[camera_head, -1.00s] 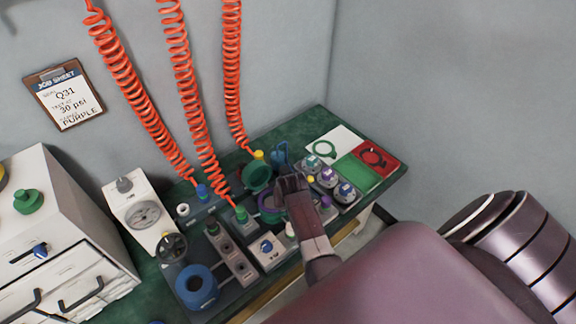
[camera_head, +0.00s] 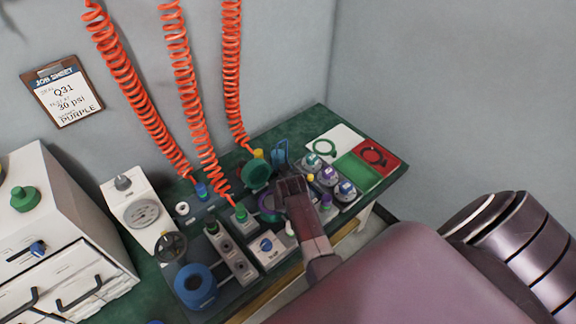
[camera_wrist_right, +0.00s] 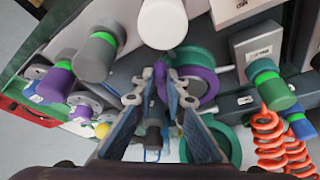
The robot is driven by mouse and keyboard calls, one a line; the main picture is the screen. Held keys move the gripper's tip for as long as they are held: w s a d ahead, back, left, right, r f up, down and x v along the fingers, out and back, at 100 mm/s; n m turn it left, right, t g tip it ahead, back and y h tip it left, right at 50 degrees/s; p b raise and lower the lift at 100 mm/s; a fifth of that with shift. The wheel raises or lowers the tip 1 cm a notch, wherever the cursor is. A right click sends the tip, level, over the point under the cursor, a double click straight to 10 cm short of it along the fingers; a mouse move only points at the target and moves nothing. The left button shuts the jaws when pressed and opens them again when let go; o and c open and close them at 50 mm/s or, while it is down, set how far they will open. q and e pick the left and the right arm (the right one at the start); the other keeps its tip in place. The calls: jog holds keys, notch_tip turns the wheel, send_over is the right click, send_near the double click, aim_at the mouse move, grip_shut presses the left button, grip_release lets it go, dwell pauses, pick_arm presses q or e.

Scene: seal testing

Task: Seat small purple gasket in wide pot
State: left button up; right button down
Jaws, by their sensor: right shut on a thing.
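My right gripper (camera_head: 290,187) reaches in over the middle of the bench, beside the green and purple round pots. In the right wrist view its fingers (camera_wrist_right: 160,100) are closed around a small, narrow purplish piece (camera_wrist_right: 160,76). It looks like the small purple gasket seen edge-on, mostly hidden by the fingertips. In the head view that purple pot (camera_head: 267,204) is partly covered by the gripper. I cannot tell whether the held piece touches it. My left gripper is not in view.
A green pot (camera_head: 256,176) stands behind the gripper and a blue one (camera_head: 195,284) to the front left. Several capped fittings (camera_head: 328,176) stand right of the gripper. White, green and red pads (camera_head: 358,170) lie beyond. Orange coiled hoses (camera_head: 183,75) hang over the bench.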

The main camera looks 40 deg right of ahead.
jog(key=shift+f, duration=0.2)
jog(key=c, duration=1.9)
grip_release()
jog(key=shift+v, duration=3.8)
